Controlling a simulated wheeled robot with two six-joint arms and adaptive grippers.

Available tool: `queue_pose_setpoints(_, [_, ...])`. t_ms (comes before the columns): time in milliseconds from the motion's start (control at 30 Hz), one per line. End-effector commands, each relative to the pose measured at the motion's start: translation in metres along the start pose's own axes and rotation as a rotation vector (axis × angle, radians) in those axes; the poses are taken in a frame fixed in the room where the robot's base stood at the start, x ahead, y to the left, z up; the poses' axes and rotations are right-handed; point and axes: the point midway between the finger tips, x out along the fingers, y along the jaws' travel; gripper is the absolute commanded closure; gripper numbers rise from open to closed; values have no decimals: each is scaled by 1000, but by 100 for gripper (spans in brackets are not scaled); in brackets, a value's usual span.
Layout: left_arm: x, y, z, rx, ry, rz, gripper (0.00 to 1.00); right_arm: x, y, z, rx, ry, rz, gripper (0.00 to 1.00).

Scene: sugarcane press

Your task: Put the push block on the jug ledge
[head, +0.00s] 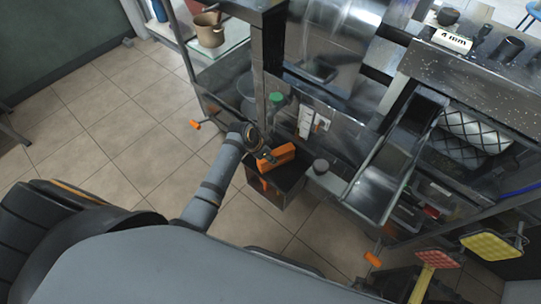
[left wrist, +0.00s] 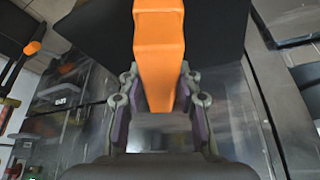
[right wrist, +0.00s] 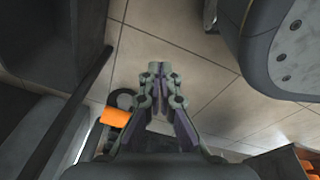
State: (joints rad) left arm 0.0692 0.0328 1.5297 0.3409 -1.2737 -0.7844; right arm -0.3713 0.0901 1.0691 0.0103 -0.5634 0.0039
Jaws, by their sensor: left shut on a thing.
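The orange push block (head: 277,157) is in my left gripper (head: 262,150), over a small dark box-like shelf (head: 288,184) on the front of the steel press; I take this shelf to be the jug ledge. In the left wrist view the block (left wrist: 159,45) stands between the two fingers (left wrist: 157,92), which are shut on it, with a dark surface (left wrist: 95,30) behind it. I cannot tell whether the block touches the shelf. My right gripper (right wrist: 158,82) shows only in the right wrist view, its fingertips together and empty above the tiled floor.
A steel chute (head: 385,180) slopes down to the right of the shelf. A steel post (head: 266,75) rises behind. Tiled floor (head: 110,130) is clear at the left. Yellow and red pads (head: 492,245) are at the lower right.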

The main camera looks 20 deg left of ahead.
Motion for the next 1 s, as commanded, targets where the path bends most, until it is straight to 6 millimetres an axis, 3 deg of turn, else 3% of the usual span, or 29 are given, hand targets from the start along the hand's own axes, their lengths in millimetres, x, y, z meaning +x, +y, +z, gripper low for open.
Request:
queue_pose_setpoints(67, [3,0,1,0,0,1,100,0,0,-1,0,0,0,100])
queue_pose_setpoints(100, [2,0,1,0,0,1,61,0,0,-1,0,0,0,100])
queue_pose_setpoints(233, [2,0,1,0,0,1,44,0,0,-1,0,0,0,100])
queue_pose_setpoints(567, [-1,0,-1,0,1,0,44,-1,0,-1,0,1,0,100])
queue_pose_setpoints(667, [-16,0,-1,0,-1,-1,44,-4,1,2,-1,5,1,100])
queue_pose_setpoints(733, [-32,0,-2,2,0,-2,44,-2,0,17,-1,-10,0,100])
queue_pose_setpoints(1000, [-96,0,-2,3,0,-2,44,-3,1,46,-1,-18,0,100])
